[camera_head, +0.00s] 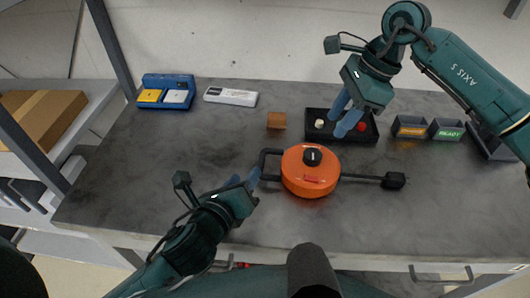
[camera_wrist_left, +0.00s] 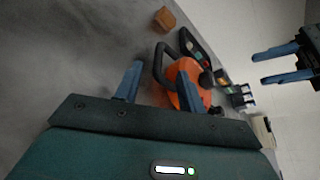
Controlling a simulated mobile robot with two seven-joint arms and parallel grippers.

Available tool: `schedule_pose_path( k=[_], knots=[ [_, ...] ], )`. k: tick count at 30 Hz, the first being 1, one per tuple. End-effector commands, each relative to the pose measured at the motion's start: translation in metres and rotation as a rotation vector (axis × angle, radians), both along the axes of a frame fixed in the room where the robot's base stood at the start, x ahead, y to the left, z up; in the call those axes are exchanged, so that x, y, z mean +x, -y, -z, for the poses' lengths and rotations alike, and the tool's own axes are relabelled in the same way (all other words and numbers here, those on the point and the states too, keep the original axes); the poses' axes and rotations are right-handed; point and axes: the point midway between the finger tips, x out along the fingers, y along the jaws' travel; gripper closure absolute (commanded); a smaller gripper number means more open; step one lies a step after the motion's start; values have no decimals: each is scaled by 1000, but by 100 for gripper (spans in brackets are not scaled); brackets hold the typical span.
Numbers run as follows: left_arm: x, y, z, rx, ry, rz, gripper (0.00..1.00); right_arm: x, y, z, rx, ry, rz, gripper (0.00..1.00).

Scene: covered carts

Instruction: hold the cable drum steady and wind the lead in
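The orange cable drum (camera_head: 297,181) lies on the dark table with a black knob on top. Its black handle loop (camera_head: 263,163) sticks out to the left, and its black lead (camera_head: 360,177) runs right to a plug (camera_head: 393,181). My left gripper (camera_head: 247,181) is open beside the handle loop. In the left wrist view its fingers (camera_wrist_left: 158,85) are apart, with the handle (camera_wrist_left: 158,66) and drum (camera_wrist_left: 188,71) beyond them; contact cannot be told. My right gripper (camera_head: 346,117) is open above the black tray, behind the drum; its parted fingers also show in the left wrist view (camera_wrist_left: 270,66).
The black tray (camera_head: 327,137) holds a white and a red piece. A wooden cube (camera_head: 276,120), a blue case (camera_head: 167,81), a white device (camera_head: 230,97) and small grey bins (camera_head: 410,132) stand along the back. The table's front left is clear.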

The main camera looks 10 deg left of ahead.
Motion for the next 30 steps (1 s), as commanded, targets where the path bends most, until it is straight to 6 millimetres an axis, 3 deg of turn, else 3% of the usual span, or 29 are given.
schedule_pose_path(
  k=[6,15,28,30],
  knots=[
    [43,9,14,-1,1,-1,60,0,0,0,2,-1,2,64],
    [82,17,28,0,0,0,60,0,0,0,3,-1,2,64],
    [91,19,31,-1,0,0,60,0,0,0,3,-1,2,64],
    [91,19,31,-1,0,0,65,0,0,0,3,-1,2,64]
  ],
)
